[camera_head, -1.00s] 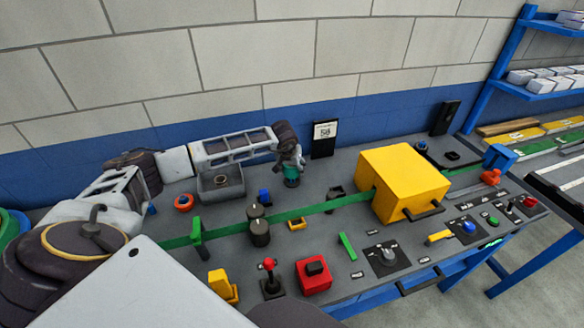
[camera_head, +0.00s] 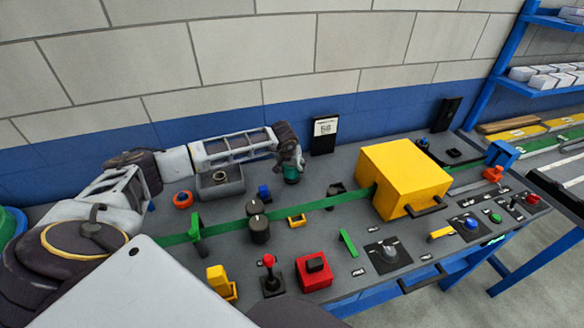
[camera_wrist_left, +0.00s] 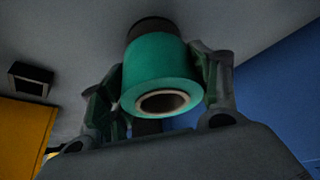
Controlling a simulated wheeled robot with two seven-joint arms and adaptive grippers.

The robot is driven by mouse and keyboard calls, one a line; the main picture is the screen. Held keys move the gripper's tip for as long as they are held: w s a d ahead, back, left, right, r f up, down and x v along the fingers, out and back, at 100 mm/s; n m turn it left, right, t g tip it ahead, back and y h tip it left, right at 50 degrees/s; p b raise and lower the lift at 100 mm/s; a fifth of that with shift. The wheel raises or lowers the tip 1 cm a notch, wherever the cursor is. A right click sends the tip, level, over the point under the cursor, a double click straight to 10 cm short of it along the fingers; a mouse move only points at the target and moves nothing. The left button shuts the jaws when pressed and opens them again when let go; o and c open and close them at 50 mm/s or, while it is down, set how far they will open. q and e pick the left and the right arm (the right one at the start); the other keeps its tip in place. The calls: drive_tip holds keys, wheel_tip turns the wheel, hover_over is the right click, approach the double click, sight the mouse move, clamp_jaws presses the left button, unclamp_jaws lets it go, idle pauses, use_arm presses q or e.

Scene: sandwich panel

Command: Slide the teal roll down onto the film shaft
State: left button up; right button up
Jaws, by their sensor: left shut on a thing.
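The teal roll (camera_head: 292,173) is at the back middle of the grey panel in the head view. My left gripper (camera_head: 290,162) is shut on it from above. In the left wrist view the teal roll (camera_wrist_left: 160,75) is between the two fingers of my left gripper (camera_wrist_left: 160,95), its open pale-rimmed core facing the camera. A dark round piece (camera_wrist_left: 150,27) shows between the roll's far end and the panel, in line with the roll. It looks like the film shaft's base; the shaft itself is hidden by the roll. My right gripper is not in view.
The green film strip (camera_head: 325,202) runs in front to a yellow box (camera_head: 402,178). A black sign stand (camera_head: 324,135) is behind.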

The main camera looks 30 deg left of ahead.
use_arm(q)
drive_tip(key=shift+f+b, duration=0.75)
drive_tip(key=shift+f, duration=0.3)
drive_tip(key=o, duration=1.2)
drive_tip(key=shift+r+p, duration=2.4)
drive_tip(key=shift+r, duration=2.4)
drive_tip(key=shift+f, duration=0.1)
